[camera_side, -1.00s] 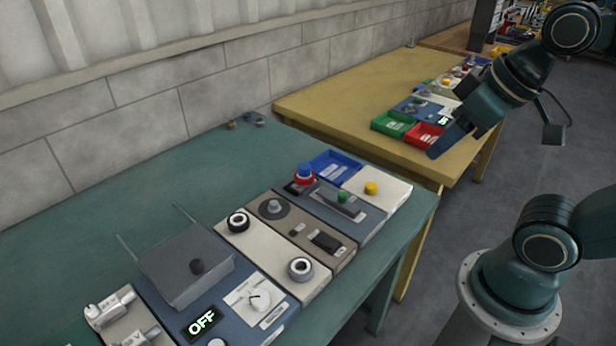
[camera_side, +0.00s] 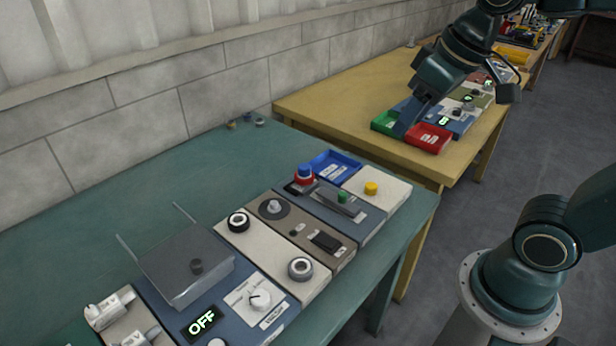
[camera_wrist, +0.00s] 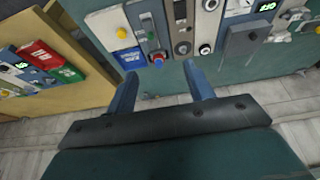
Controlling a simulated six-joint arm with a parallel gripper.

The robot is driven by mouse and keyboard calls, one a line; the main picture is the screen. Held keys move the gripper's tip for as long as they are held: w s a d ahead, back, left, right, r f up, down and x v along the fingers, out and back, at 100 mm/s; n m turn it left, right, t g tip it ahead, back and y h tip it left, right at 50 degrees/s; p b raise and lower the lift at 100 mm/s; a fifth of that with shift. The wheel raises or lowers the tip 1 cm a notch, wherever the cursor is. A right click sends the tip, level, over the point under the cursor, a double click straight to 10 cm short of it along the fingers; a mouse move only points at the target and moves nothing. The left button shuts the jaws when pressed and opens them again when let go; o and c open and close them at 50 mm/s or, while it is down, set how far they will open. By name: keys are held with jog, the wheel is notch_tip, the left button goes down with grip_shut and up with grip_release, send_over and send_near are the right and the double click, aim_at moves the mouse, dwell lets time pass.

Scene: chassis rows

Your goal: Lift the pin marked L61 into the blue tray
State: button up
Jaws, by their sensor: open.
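The blue tray (camera_side: 350,157) lies at the back right of the teal bench in the side view, with a white label on it. It also shows in the wrist view (camera_wrist: 131,58), just beyond the left finger. I cannot read L61 on any part. A blue-topped piece with a red ring (camera_side: 304,174) stands beside the tray, and it also shows in the wrist view (camera_wrist: 157,58). My gripper (camera_wrist: 160,84) is open and empty, with its fingers apart. In the side view my gripper (camera_side: 406,124) hangs raised, in front of the yellow table in the picture.
Beside the tray are a green knob (camera_side: 343,197) on a slider and a yellow knob (camera_side: 370,188) on a white panel. More panels continue left, including a display reading OFF (camera_side: 202,321). The yellow table (camera_side: 320,98) holds green (camera_side: 386,122) and red (camera_side: 430,138) trays.

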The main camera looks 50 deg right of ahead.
jog(key=w+g, duration=0.1)
jog(key=w, duration=0.6)
jog(key=g, duration=0.4)
send_over(304, 166)
notch_tip(304, 166, down, 16)
jog(key=shift+r, duration=0.1)
jog(key=shift+f, duration=0.3)
jog(key=shift+f, duration=4.15)
